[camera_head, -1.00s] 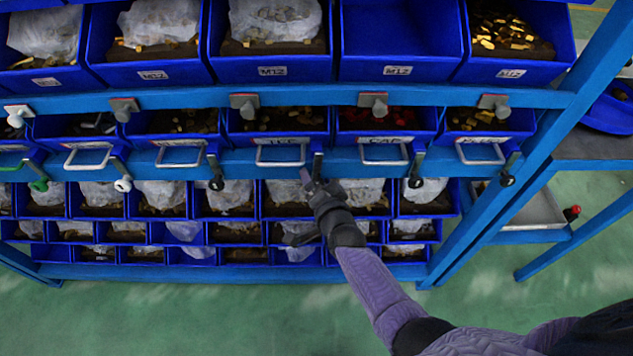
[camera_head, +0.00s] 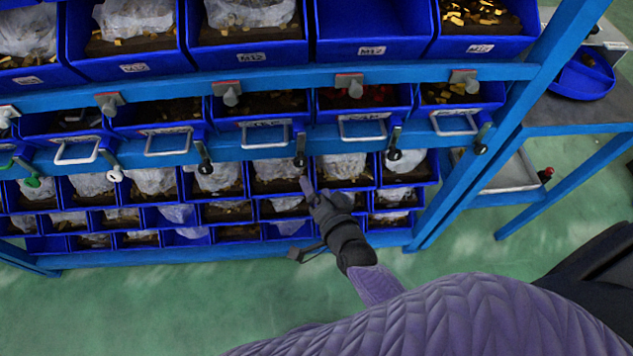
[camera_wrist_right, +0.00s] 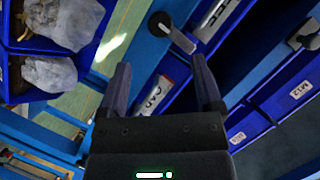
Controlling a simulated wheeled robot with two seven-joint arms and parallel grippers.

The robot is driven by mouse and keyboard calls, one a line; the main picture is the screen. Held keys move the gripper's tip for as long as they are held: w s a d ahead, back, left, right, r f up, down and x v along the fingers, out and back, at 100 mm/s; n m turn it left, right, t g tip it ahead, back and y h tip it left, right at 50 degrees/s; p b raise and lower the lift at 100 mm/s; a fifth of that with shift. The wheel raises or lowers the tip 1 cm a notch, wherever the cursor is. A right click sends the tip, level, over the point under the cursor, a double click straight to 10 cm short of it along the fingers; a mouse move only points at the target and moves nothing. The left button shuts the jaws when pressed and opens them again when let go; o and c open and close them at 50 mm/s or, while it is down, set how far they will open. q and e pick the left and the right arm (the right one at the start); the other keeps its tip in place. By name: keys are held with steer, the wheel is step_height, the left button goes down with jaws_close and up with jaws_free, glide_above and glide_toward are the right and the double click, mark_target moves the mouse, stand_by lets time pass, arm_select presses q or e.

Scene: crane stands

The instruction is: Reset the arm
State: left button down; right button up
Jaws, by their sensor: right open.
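My right gripper (camera_head: 302,220) is in front of the lower small bins of the blue rack, on my purple-sleeved right arm. Its two fingers are spread, with nothing between them. The right wrist view shows the open fingers (camera_wrist_right: 160,78) from behind, with a blue bin, its label and a dark-knobbed lever beyond them. I cannot tell whether a finger touches a bin in the head view. My left gripper is in neither view.
The blue rack (camera_head: 395,72) fills the back, with large labelled bins (camera_head: 375,47) above, handled drawers (camera_head: 262,135) in the middle and small bins below. A side table (camera_head: 590,117) stands at the right. Green floor (camera_head: 150,310) is clear in front.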

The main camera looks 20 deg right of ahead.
steer(key=s+f+n+g+b, duration=0.1)
steer(key=s+f+n+g, duration=0.5)
steer(key=s+f, duration=0.75)
steer(key=s+d+f+n+g, duration=0.2)
steer(key=s+f+n+g, duration=0.1)
steer(key=s, duration=0.7)
steer(key=s+d+f+n+g, duration=0.2)
steer(key=s+f+n+g, duration=0.2)
steer(key=s+f, duration=0.4)
steer(key=s+g+b, duration=0.1)
steer(key=s, duration=0.1)
steer(key=shift+s+d+f+g+h, duration=0.15)
steer(key=shift+s+d+g+h, duration=0.15)
steer(key=shift+s+d+h, duration=0.1)
